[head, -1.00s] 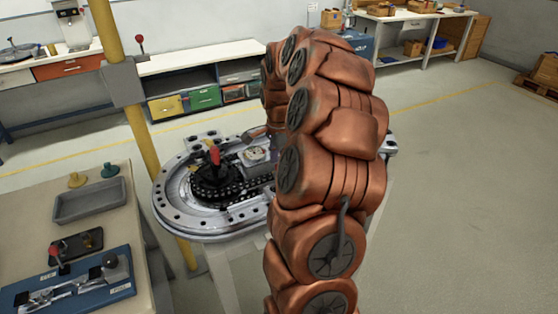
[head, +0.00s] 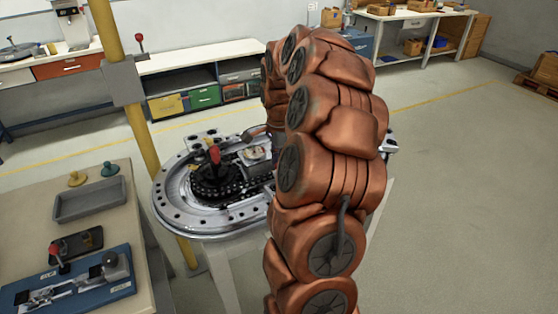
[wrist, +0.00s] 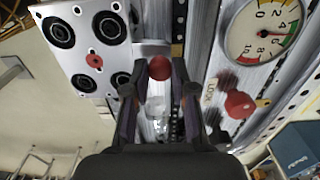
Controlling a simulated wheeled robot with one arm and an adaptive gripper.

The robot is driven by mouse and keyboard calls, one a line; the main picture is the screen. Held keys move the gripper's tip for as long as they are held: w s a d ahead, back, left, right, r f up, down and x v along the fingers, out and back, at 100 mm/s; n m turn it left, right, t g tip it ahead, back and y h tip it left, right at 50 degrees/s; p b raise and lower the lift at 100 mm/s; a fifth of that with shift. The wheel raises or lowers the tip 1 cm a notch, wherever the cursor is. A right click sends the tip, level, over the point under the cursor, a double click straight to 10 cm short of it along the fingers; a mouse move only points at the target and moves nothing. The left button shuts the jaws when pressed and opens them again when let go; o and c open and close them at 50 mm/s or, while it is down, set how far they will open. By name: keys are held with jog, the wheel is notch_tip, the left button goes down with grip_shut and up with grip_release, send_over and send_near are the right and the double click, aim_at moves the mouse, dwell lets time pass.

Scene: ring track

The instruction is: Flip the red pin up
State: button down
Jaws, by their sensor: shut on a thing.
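In the wrist view, a round red pin head (wrist: 159,68) sits between the fingertips of my gripper (wrist: 160,72). The dark fingers are closed on its two sides. A pale, see-through part shows below it, between the fingers. The rest of the pin is hidden by the fingers. In the head view my copper-coloured arm reaches over the right side of the ring track (head: 175,217) and hides the gripper and this pin.
Beside the gripper are a red knob (wrist: 240,104) by a LOCK label, a dial gauge (wrist: 262,30) and a plate with black round sockets (wrist: 88,40). A yellow post (head: 140,140) rises behind the left bench.

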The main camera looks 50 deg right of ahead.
jog(key=shift+d+r+b, duration=0.1)
jog(key=shift+r+b, duration=0.35)
jog(key=shift+b, duration=0.35)
jog(key=shift+r, duration=0.5)
jog(key=c, duration=0.9)
grip_release()
jog(key=shift+c, duration=0.2)
notch_tip(320, 180, up, 12)
